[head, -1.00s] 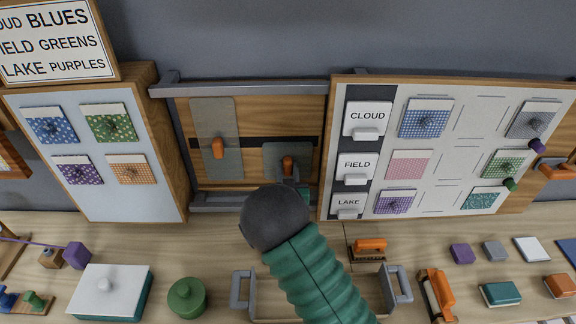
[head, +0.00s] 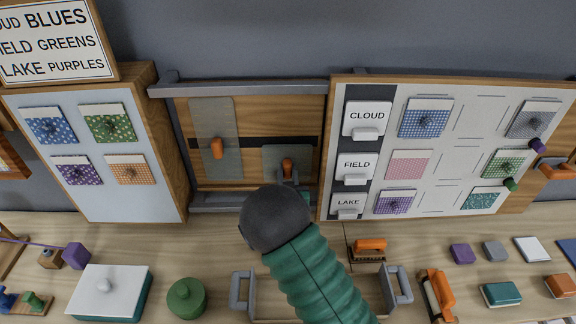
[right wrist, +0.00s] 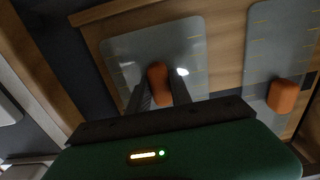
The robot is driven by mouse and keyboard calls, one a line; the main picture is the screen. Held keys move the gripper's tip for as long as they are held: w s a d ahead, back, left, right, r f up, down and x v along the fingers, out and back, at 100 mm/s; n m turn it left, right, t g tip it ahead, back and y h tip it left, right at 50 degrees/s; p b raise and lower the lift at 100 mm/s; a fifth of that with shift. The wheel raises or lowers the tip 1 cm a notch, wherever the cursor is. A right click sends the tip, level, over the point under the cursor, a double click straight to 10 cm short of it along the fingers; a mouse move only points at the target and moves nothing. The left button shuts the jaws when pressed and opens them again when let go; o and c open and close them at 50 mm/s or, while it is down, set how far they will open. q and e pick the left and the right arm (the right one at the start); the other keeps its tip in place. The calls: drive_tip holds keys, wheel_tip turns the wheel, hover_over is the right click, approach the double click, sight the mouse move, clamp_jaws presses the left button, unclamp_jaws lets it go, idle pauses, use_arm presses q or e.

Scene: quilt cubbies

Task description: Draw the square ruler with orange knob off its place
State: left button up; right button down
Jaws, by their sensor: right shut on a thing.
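The square ruler (head: 270,153) is a clear plate with an orange knob (head: 287,166), upright against the wooden back panel between the two boards. In the right wrist view the square ruler (right wrist: 118,58) shows as a pale see-through plate. My right gripper (head: 290,178) is shut on its orange knob; the fingers flank the knob (right wrist: 157,75) in the right wrist view. My dark wrist and green arm hide the area below it. A long clear ruler (head: 226,120) with its own orange knob (head: 217,148) stands to the left. My left gripper is not in view.
A grey rail (head: 240,87) runs above the panel and a grey ledge (head: 225,203) below it. The swatch board (head: 175,150) stands close left, the labelled board (head: 430,85) close right. A handled tray (head: 240,290) and a green pot (head: 187,298) are on the table below.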

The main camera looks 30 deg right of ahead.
drive_tip(key=v, duration=0.6)
idle(0.7)
